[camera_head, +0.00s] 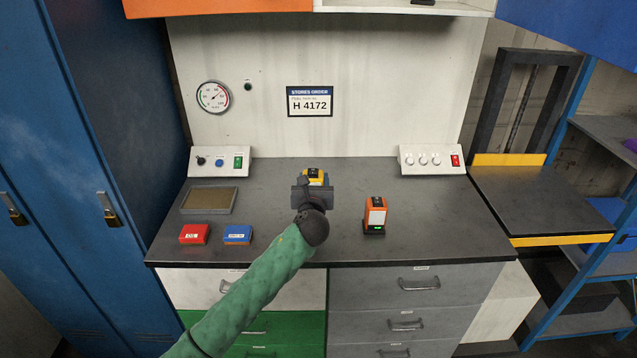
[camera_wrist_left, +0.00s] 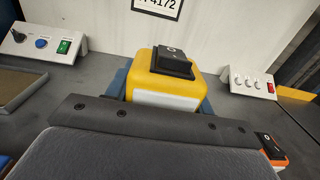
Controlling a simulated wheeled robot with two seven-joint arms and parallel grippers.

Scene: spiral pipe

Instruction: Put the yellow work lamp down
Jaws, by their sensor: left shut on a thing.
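The yellow work lamp (camera_wrist_left: 168,92) has a black switch on top and a pale front panel. In the head view, the lamp (camera_head: 314,174) shows just beyond my left gripper (camera_head: 313,186), over the middle of the grey worktop. My left gripper is shut on the lamp, and the lamp looks upright. In the left wrist view, the gripper body hides the lamp's lower part. I cannot tell whether its base touches the worktop. My right gripper is not in view.
An orange lamp (camera_head: 375,215) stands on a dark base at right on the worktop (camera_head: 340,240). A red box (camera_head: 194,234), a blue box (camera_head: 237,234) and a shallow tray (camera_head: 184,209) are at left. Control boxes (camera_head: 221,160) (camera_head: 432,160) stand at the back corners.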

